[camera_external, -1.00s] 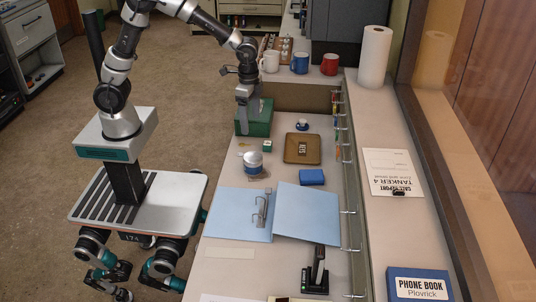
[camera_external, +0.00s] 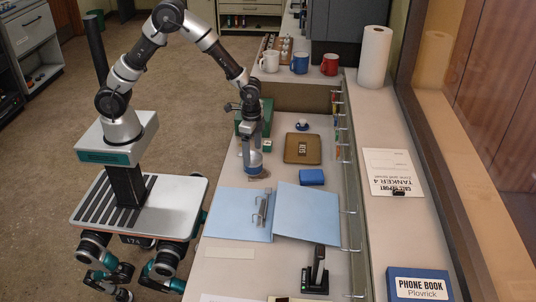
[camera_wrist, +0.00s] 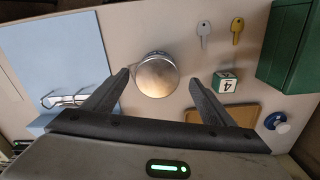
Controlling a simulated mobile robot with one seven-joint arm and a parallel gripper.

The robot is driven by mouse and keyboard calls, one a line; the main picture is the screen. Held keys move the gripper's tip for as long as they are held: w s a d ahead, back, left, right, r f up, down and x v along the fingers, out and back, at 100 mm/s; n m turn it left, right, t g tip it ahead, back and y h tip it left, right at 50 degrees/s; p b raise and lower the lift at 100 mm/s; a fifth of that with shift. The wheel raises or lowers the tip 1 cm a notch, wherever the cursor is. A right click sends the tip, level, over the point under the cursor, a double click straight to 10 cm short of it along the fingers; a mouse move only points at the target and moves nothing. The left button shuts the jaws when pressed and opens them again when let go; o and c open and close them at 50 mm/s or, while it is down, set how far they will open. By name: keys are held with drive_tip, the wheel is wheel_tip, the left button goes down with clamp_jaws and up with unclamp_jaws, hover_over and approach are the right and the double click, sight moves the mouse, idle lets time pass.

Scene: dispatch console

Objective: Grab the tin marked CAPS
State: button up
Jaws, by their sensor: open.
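A round tin with a shiny metal lid (camera_wrist: 156,76) stands on the desk, in the upper middle of the wrist view. In the outside view the tin (camera_external: 256,164) is partly hidden by my gripper (camera_external: 251,152). No CAPS lettering can be read on it from here. My gripper (camera_wrist: 158,79) is open and empty. In the wrist view its two fingertips lie to the left and right of the tin's lower part. I cannot tell whether the fingers are down at the tin's height or still above it.
A blue open binder (camera_external: 307,210) lies in front. A green box (camera_wrist: 297,50), a numbered cube (camera_wrist: 225,82), two keys (camera_wrist: 237,30) and a blue-and-white knobbed item (camera_wrist: 278,122) are nearby. A brown tray (camera_external: 303,148) and a blue block (camera_external: 311,177) lie to the right.

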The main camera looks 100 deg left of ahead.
sight(252, 156)
drive_tip(key=f, duration=0.4)
drive_tip(key=shift+d+f+b, duration=0.25)
drive_tip(key=shift+f+b, duration=0.05)
drive_tip(key=c, duration=1.2)
